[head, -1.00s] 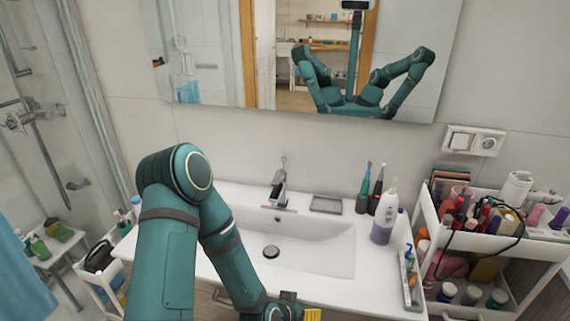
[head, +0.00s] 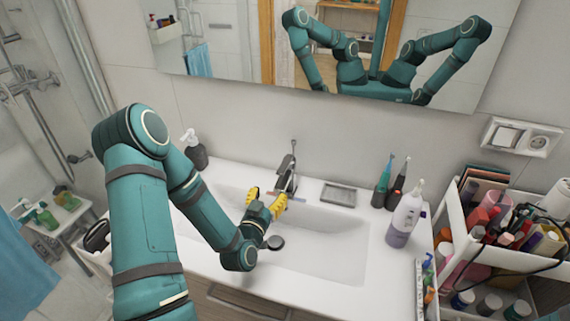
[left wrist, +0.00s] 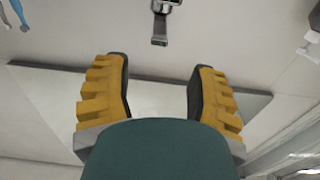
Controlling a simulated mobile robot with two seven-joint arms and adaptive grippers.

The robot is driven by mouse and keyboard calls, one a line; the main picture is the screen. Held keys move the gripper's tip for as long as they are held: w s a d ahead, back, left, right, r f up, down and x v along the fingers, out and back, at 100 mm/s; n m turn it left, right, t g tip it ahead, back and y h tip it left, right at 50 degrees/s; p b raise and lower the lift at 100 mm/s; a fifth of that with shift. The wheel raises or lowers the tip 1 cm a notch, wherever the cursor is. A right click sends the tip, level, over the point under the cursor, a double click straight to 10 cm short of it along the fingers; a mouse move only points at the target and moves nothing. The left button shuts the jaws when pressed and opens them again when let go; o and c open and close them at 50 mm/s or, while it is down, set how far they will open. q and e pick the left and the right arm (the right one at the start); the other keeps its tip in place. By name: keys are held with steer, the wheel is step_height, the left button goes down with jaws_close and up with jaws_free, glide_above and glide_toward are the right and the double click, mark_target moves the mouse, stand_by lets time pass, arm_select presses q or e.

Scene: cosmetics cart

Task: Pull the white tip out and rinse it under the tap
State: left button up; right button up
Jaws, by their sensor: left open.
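A white and grey-violet water flosser (head: 404,220) stands upright on the counter right of the basin. A thin white tip (head: 419,186) is at its top. The metal tap (head: 287,170) stands at the back of the basin; it also shows at the top of the left wrist view (left wrist: 160,22). My left gripper (head: 267,197), with yellow fingers, is over the basin just in front of the tap. It is open and empty, its fingers spread apart in the left wrist view (left wrist: 160,66). My right gripper is out of view.
Two electric toothbrushes (head: 390,185) and a grey soap dish (head: 338,195) stand behind the basin. A soap dispenser (head: 194,150) is at the back left. A crowded cosmetics cart (head: 452,235) is at the right. The right half of the basin is clear.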

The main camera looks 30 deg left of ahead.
mark_target(287, 160)
arm_select(q)
steer(key=p+x, duration=0.1)
steer(key=x, duration=1.1)
steer(key=shift+w+p, duration=0.4)
steer(key=shift+r, duration=0.1)
jaws_close()
